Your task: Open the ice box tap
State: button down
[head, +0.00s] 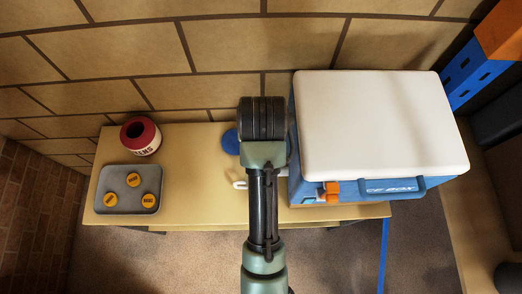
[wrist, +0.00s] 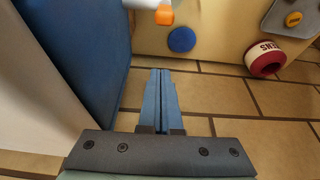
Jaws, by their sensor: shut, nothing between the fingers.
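The ice box (head: 350,188) is blue with a white lid (head: 375,115) and stands on the right of the bench. Its orange tap (head: 331,190) is low on the front face, left of the lettering; whether its lever is turned I cannot tell. In the wrist view the blue side of the ice box (wrist: 85,50) fills the left, and the tap is not seen there. My gripper (wrist: 160,75) is shut and empty, beside the ice box's side and apart from the tap. In the head view my arm hides the fingers.
On the bench (head: 195,195) are a red and cream can (head: 141,137), a grey tray (head: 128,189) with yellow discs and a blue disc (head: 231,141). A white and orange item (wrist: 164,14) stands near the ice box, mostly behind my arm. A brick wall (head: 130,45) closes the back.

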notch_tip(320, 180, down, 8)
jog(key=s+p, duration=0.1)
jog(key=p, duration=0.2)
jog(key=shift+f+p, duration=0.2)
jog(key=shift+p, duration=0.2)
jog(key=shift+f, duration=0.1)
